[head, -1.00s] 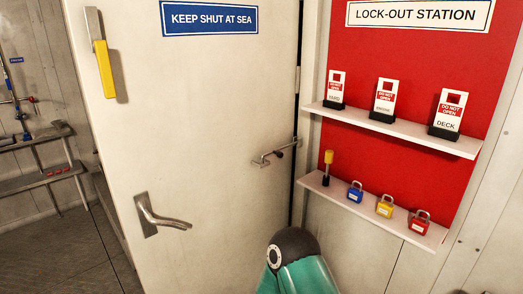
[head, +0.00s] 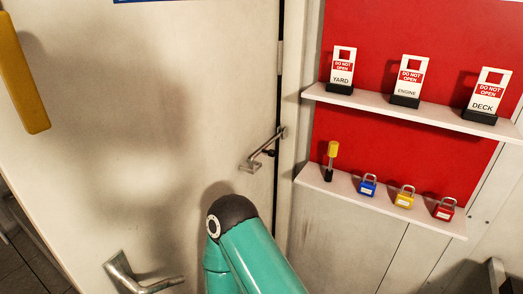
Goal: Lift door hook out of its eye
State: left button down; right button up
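The door hook (head: 262,149) is a thin metal bar near the hinge-side edge of the white door (head: 130,120) in the head view. It slants from a small bracket on the door up to the right, toward the frame. I cannot tell from here how its end sits in the eye. One of my teal arm links (head: 250,250) with a dark joint rises from the bottom centre, below the hook. Neither gripper shows in the view.
A metal lever handle (head: 140,280) is at the lower left of the door, and a yellow handle (head: 22,80) at the upper left. Right of the door, a red board (head: 400,140) carries two shelves with lock-out tags, padlocks (head: 404,197) and a yellow-topped tool (head: 331,160).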

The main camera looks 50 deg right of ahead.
aim_at(271, 153)
jog(key=z, duration=1.25)
jog(key=k, duration=0.6)
jog(key=u, duration=0.1)
jog(key=i, duration=0.6)
jog(key=u, duration=0.1)
